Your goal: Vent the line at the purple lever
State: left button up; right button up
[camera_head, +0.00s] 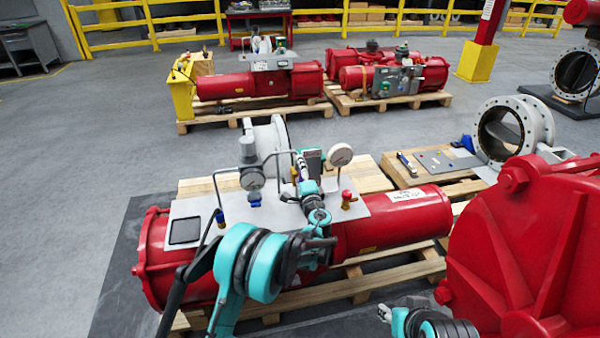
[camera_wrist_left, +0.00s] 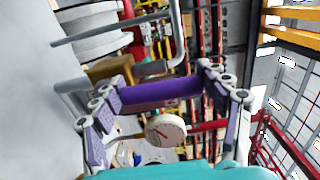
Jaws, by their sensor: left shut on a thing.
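The purple lever (camera_wrist_left: 160,92) spans the gap between the two fingers of my left gripper (camera_wrist_left: 158,98) in the left wrist view. That gripper is shut on it, one finger at each end. In the head view my left gripper (camera_head: 298,172) reaches over the grey panel (camera_head: 185,210) on the red actuator (camera_head: 410,215), among the tubing and gauges. The lever is small and mostly hidden there. My right gripper (camera_head: 385,313) shows only in part at the bottom edge, away from the panel, and its finger state is unclear.
A white gauge (camera_head: 340,154) stands right of my left gripper, also seen in the wrist view (camera_wrist_left: 165,130). A red-handled valve (camera_head: 348,197) and a blue-handled valve (camera_head: 220,218) flank the panel. A large red housing (camera_head: 530,260) fills the right.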

pick_arm(q)
jog(key=shift+w+r, duration=0.1)
jog(key=shift+r, duration=0.05)
jog(key=o, duration=1.6)
jog(key=shift+o, duration=0.5)
jog(key=shift+d, duration=0.1)
jog(key=v, duration=1.2)
